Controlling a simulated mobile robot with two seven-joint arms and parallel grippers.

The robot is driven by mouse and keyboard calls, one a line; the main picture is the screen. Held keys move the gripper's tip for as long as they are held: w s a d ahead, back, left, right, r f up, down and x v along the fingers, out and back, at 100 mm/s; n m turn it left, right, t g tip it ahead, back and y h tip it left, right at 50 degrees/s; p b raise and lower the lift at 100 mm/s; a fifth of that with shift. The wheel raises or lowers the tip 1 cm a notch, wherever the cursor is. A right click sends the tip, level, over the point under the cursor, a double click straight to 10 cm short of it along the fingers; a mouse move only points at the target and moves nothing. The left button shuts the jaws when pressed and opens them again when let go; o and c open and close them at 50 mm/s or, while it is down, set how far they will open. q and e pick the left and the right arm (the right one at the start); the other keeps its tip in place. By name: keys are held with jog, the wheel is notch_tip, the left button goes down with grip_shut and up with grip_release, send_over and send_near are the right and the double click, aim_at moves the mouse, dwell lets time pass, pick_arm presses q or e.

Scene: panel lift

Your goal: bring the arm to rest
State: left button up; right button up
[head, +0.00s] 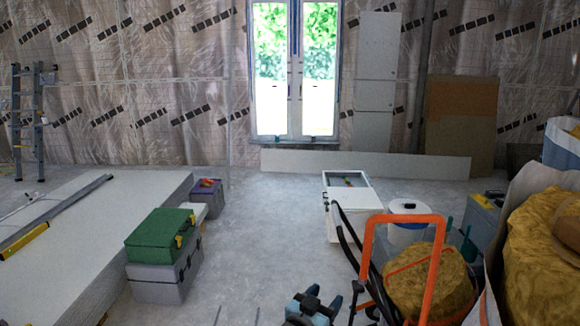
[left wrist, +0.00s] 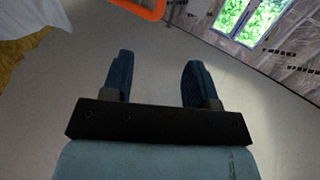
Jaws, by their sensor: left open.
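My left gripper (head: 324,297) is low in the head view, just right of the middle, over the grey floor. In the left wrist view its two dark blue fingers (left wrist: 158,72) stand apart with only bare floor between them. It is open and empty, and touches nothing that I can see. My right gripper is in neither view.
An orange tubular frame (head: 433,222) with black curved bars stands close on the right, by yellow insulation (head: 428,282). A white box (head: 347,213) stands behind. A green toolbox (head: 160,235) on a grey case and a white panel stack (head: 90,215) are left. Mid-floor is clear.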

pick_arm(q)
jog(key=w+a+f+m+y, duration=0.15)
jog(key=a+f, duration=0.25)
jog(key=a, duration=0.9)
jog(key=w+a+f+m+y, duration=0.1)
jog(key=a+f+y, duration=0.25)
jog(key=a, duration=0.95)
jog(key=w+a+f+m+y, duration=0.1)
jog(key=a+f, duration=0.3)
jog(key=a, duration=1)
jog(key=s+d+f+n+g, duration=0.1)
jog(key=s+f, duration=0.3)
jog(key=s, duration=0.5)
jog(key=s+d+f+n+g, duration=0.15)
jog(key=s+f, duration=0.25)
jog(key=s, duration=0.5)
jog(key=s+g+y, duration=0.2)
jog(key=s+g, duration=0.1)
jog(key=s, duration=1.6)
jog(key=w+d+n+t, duration=0.2)
jog(key=d+n, duration=0.3)
jog(key=d, duration=0.6)
notch_tip(320, 180, up, 16)
jog(key=s+a+p, duration=0.1)
jog(key=p, duration=1.8)
jog(key=shift+h, duration=0.3)
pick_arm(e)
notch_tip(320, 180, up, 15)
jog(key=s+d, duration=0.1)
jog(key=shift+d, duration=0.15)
